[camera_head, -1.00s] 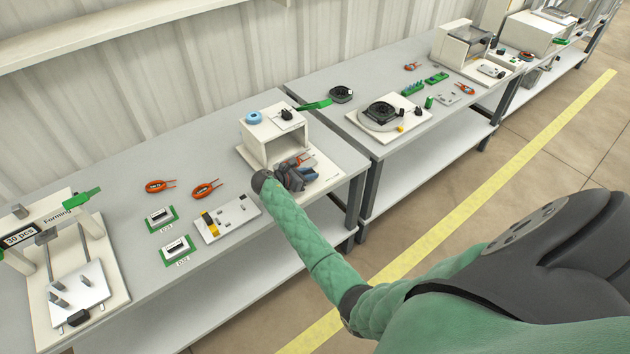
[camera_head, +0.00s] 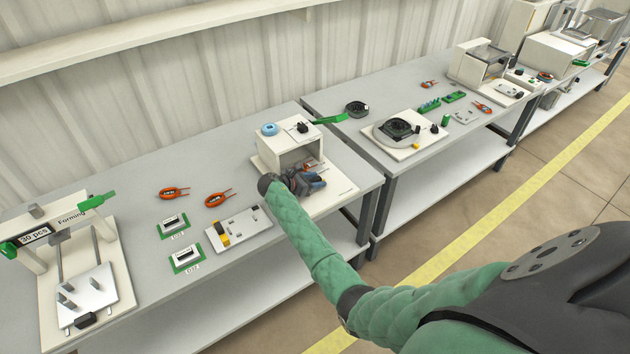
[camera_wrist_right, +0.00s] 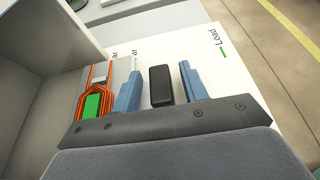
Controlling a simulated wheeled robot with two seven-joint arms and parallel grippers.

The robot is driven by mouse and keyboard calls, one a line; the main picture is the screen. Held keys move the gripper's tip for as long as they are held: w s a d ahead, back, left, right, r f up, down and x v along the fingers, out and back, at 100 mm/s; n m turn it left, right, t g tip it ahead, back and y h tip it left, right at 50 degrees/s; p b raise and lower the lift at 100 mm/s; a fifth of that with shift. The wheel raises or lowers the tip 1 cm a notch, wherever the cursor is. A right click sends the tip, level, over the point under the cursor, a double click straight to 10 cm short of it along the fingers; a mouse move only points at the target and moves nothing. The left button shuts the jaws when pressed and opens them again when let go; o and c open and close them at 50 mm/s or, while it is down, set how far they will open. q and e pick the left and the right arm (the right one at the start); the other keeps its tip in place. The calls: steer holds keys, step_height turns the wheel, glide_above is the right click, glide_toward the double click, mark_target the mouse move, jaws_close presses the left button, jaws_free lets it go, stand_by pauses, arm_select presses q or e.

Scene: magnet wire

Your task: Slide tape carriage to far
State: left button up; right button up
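A white open-fronted box (camera_head: 287,151) stands on a pale base plate at the right end of the near table. My right gripper (camera_head: 308,182) is at its open front, over the plate. In the right wrist view, the gripper (camera_wrist_right: 160,82) is open, with its blue fingers on either side of a black block-shaped handle (camera_wrist_right: 160,86) and visible gaps beside it. An orange coil with a green centre (camera_wrist_right: 93,104) sits left of the fingers beside the box wall. The carriage is mostly hidden by my gripper. My left gripper is out of view.
The base plate (camera_wrist_right: 222,72) carries a "Load" mark and two partly hidden labels. A blue roll (camera_head: 269,129) and a black part sit on the box top. Loose orange coils (camera_head: 217,199), green-based fixtures and a forming press (camera_head: 48,238) stand to the left.

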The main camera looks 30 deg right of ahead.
steer(key=shift+a, duration=0.1)
steer(key=shift+a+r, duration=0.1)
steer(key=shift+a, duration=0.25)
steer(key=b+v, duration=0.2)
steer(key=v, duration=0.3)
steer(key=shift+s+a+r, duration=0.1)
steer(key=shift+a+r, duration=0.05)
steer(key=shift+a, duration=0.2)
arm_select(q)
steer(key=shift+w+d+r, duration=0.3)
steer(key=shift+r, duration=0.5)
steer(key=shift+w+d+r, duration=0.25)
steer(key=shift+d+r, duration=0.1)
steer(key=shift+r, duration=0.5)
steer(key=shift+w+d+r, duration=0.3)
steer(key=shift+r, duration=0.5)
arm_select(e)
steer(key=shift+a+r, duration=0.25)
steer(key=shift+a, duration=0.2)
